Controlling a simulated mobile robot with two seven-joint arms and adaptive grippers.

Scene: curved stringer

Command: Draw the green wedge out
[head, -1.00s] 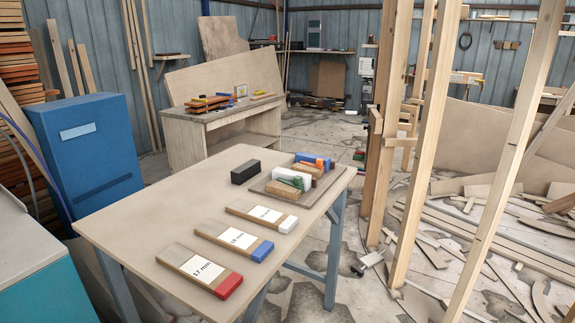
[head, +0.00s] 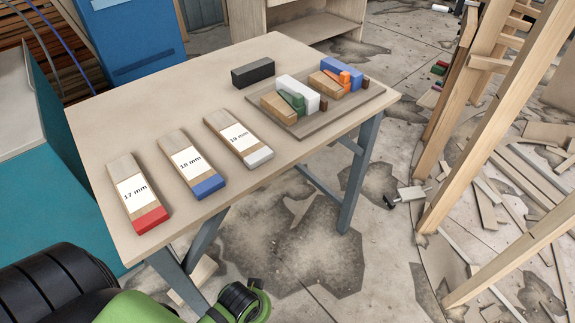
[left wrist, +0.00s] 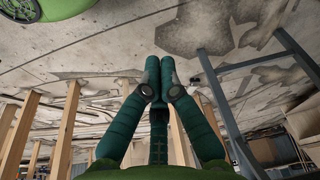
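The green wedge (head: 293,101) lies on a grey-brown board (head: 303,129) at the table's right side, between a wooden block (head: 278,107) and a white block (head: 298,92). Part of it is hidden between these blocks. My left gripper (left wrist: 160,65) shows in the left wrist view, its dark green fingers together at the tips with nothing visible between them. The floor lies behind it, and the wedge is not in that view. In the head view only black and green arm parts show at the bottom left, apart from the wedge. My right gripper is in neither view.
The same board holds an orange wedge (head: 344,79), a blue block (head: 343,71) and another wooden block (head: 325,83). Three labelled bars with red (head: 150,221), blue (head: 208,187) and white ends lie left of it. A black block (head: 253,72) stands behind. Wooden posts (head: 500,190) rise at right.

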